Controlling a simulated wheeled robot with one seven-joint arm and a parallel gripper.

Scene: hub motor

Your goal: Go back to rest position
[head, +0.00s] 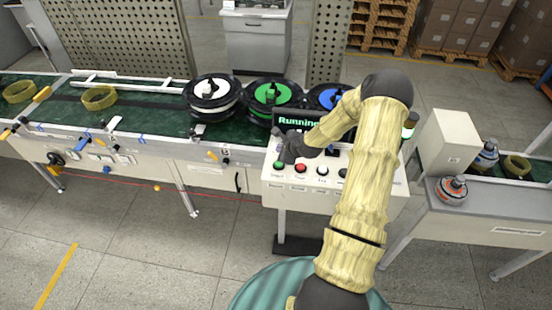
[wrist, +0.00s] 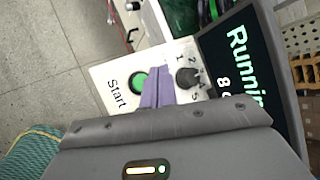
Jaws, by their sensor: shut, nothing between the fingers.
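My gripper (head: 287,152) is over the left part of the white control panel (head: 330,183), near the green Start button (head: 280,165). In the wrist view my gripper (wrist: 160,75) shows its purple fingers together, with nothing between them. The green Start button (wrist: 138,82) is just left of the fingertips and a dark knob (wrist: 186,77) with numbers around it is just right. I cannot tell whether the fingers touch the panel. The display (head: 300,121) reads "Running"; it also shows in the wrist view (wrist: 240,65). My arm covers part of the panel's right side.
A green conveyor (head: 150,118) runs behind the panel. Reels with white, green and blue hubs stand on it, with yellow rings (head: 99,98) at the left. A red button (head: 301,167) sits beside Start. A grey side table (head: 490,208) stands at the right. The floor in front is open.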

